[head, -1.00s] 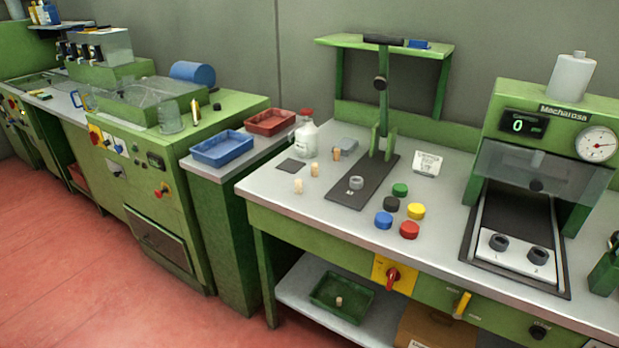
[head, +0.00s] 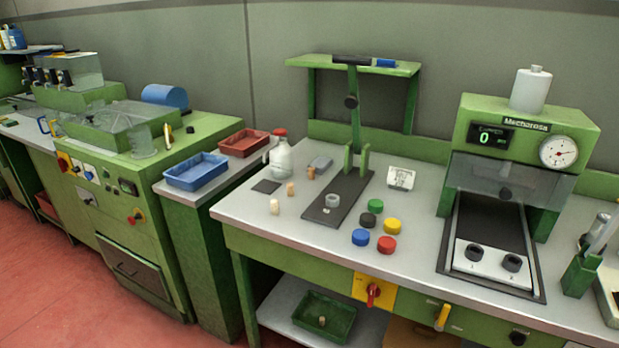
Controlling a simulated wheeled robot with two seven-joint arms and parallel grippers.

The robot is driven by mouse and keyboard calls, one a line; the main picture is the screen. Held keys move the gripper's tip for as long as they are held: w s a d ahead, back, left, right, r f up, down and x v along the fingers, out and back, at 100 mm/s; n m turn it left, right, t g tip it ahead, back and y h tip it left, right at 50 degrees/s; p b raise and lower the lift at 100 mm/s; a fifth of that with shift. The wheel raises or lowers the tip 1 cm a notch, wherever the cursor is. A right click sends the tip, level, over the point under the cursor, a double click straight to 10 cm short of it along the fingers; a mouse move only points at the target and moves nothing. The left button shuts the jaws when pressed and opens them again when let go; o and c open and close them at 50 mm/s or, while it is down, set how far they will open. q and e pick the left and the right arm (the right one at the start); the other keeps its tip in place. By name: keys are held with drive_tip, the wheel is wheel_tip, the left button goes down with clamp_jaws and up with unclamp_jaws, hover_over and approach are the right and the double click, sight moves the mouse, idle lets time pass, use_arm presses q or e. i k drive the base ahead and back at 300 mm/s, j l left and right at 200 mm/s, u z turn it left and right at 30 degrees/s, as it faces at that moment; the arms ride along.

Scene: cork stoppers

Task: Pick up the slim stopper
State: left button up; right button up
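Several small cork stoppers are in the head view. A pale stopper (head: 275,206) stands at the left front of the grey bench top (head: 240,210). A tan stopper (head: 290,189) stands just behind it. A browner stopper (head: 311,173) stands farther back, close to the black plate of the lever press. Another stopper (head: 322,321) is in the green tray on the shelf below. They are too small here to tell surely which is the slim one. Neither of my grippers is in view.
A lever press with a black base plate (head: 322,212) stands right of the stoppers. A white bottle with a red cap (head: 281,158) and a dark square pad (head: 266,187) are near them. Several coloured caps lie right of the plate. A gauge machine (head: 520,125) stands at the right.

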sight(290, 186)
drive_tip(key=z, duration=1.25)
drive_tip(key=u, duration=1.25)
drive_tip(key=i+j, duration=0.35)
drive_tip(key=j, duration=0.15)
drive_tip(key=i+j+z, duration=0.2)
drive_tip(key=z, duration=0.15)
drive_tip(key=i+j+z, duration=0.1)
drive_tip(key=j+z, duration=0.3)
drive_tip(key=i+j+z, duration=0.15)
drive_tip(key=j+z, duration=0.2)
drive_tip(key=z, duration=0.35)
